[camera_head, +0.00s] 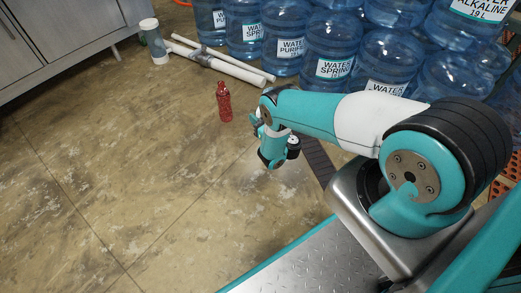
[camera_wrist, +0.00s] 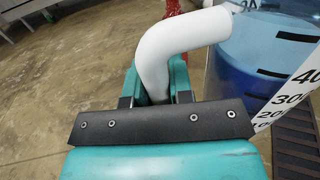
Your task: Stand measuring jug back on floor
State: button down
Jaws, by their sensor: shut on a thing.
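The measuring jug (camera_wrist: 262,62) is at the right of the wrist view, clear with blue contents, black marks and a white number scale. Its white curved handle (camera_wrist: 172,45) runs between the two teal fingers of my gripper (camera_wrist: 155,85), which are shut on it. In the head view my gripper (camera_head: 274,150) hangs low over the floor, and my arm hides most or all of the jug. The jug looks roughly upright. Its base is out of view, so I cannot tell whether it touches the floor (camera_head: 150,180).
A red bottle (camera_head: 224,101) stands on the floor left of my gripper. Large blue water bottles (camera_head: 331,50) line the back. A dark strip (camera_head: 320,163) lies right of my gripper. The left floor is clear.

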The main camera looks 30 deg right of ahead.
notch_tip(320, 180, down, 18)
jog(key=b, duration=1.6)
jog(key=shift+r, duration=0.35)
jog(key=c, duration=1)
grip_release()
